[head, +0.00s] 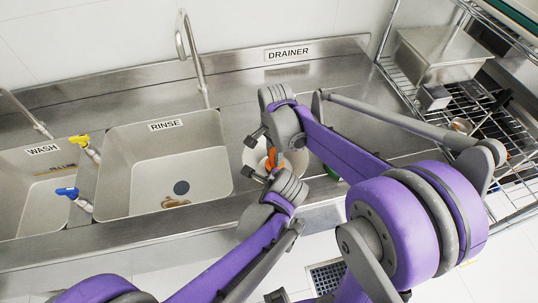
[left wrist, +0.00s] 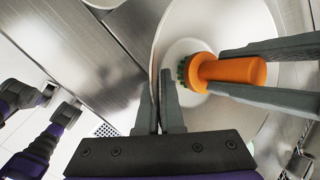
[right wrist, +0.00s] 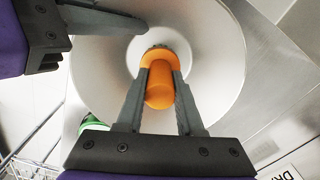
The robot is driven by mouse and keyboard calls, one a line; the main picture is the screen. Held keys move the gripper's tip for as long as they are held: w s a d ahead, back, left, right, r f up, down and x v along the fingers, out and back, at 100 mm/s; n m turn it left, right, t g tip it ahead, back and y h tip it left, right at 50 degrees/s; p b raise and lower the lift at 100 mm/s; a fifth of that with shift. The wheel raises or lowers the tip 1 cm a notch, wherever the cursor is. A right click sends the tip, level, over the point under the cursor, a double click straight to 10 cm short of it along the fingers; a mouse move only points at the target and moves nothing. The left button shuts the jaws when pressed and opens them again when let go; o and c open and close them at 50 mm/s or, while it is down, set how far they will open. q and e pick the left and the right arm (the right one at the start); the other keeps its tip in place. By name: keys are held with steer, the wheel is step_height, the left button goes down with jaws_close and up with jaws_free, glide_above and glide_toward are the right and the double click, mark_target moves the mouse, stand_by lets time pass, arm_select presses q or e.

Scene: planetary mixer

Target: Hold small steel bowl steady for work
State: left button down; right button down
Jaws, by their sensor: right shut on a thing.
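The small steel bowl (head: 251,156) is on the steel counter right of the rinse sink, partly hidden by my arms. It fills much of the right wrist view (right wrist: 215,60) and shows in the left wrist view (left wrist: 190,25). My left gripper (left wrist: 158,80) has one finger on each side of the bowl's rim, with a narrow gap; I cannot tell how firmly it grips. My right gripper (right wrist: 160,85) is shut on an orange-handled brush (right wrist: 160,85). The brush (left wrist: 228,73) has dark green bristles that point down into the bowl, near its bottom.
A wire rack (head: 500,150) with a steel pan stands right. A green thing (right wrist: 92,124) lies close beside the bowl.

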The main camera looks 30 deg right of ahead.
steer(key=d, duration=0.1)
steer(key=s+d, duration=0.1)
steer(key=d, duration=0.1)
steer(key=shift+d, duration=0.1)
step_height(320, 180, up, 8)
stand_by(0.6)
arm_select(q)
steer(key=c, duration=1)
jaws_free()
